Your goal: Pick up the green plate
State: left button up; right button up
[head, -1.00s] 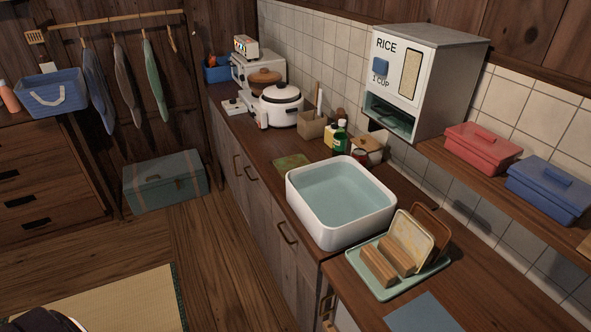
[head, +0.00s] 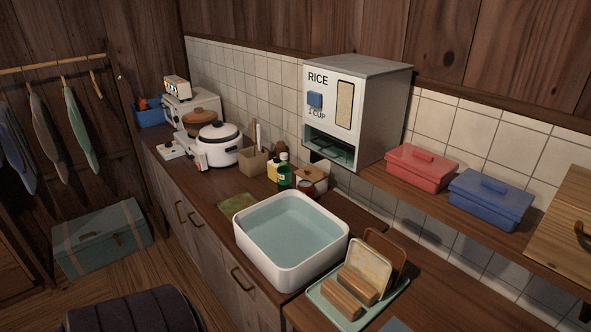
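I see no plain round green plate for certain. A pale green tray (head: 317,293) sits on the counter at the lower right, just in front of the white basin. It holds brown blocks (head: 341,297), a cream board (head: 369,267) and a brown board (head: 391,249) standing on edge. A flat mottled green piece (head: 238,205) lies on the counter left of the basin; I cannot tell what it is. Something dark greenish shows in the opening of the rice dispenser (head: 322,110), too small to tell. Neither gripper is in view.
The white basin (head: 243,249) with pale blue inside fills much of the counter. Bottles, a rice cooker (head: 218,156) and a box stand behind it. A shelf holds a red box (head: 420,170) and a blue box (head: 490,202). A dark ribbed shape (head: 133,312) shows at the bottom.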

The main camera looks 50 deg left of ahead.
aim_at(230, 208)
jog(key=j+z, duration=0.2)
jog(key=j, duration=0.2)
jog(key=k+j+z, duration=0.15)
jog(key=j, duration=0.25)
jog(key=j+z, duration=0.2)
jog(key=j, duration=0.2)
jog(key=k+j+z, duration=0.15)
jog(key=j, duration=0.25)
jog(key=k+j+z, duration=0.2)
jog(key=j, duration=0.15)
jog(key=k+j+z, duration=0.15)
jog(key=j, duration=0.2)
